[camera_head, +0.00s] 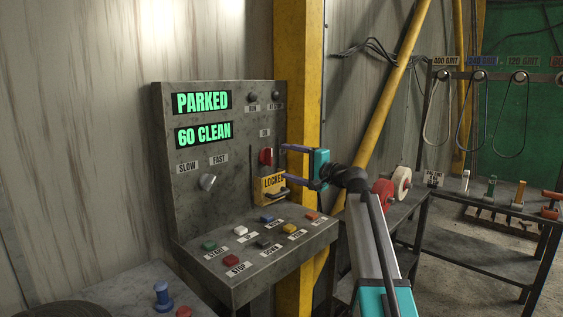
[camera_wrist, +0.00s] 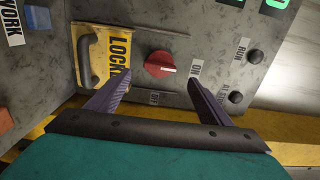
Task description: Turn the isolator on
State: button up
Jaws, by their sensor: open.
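The isolator is a red rotary knob (camera_head: 265,156) on the upright face of the grey control panel, and it also shows in the wrist view (camera_wrist: 159,64). A pale mark on the knob points towards the ON label (camera_wrist: 195,68).
The control panel (camera_head: 165,230) has displays reading PARKED and 60 CLEAN, a SLOW/FAST knob (camera_head: 207,181) and several coloured buttons on its sloping ledge below my gripper. A yellow post (camera_head: 300,60) stands behind. Polishing wheels (camera_head: 401,180) and a dark bench are at right.

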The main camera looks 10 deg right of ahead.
jog(key=v, duration=0.6)
dwell(0.4)
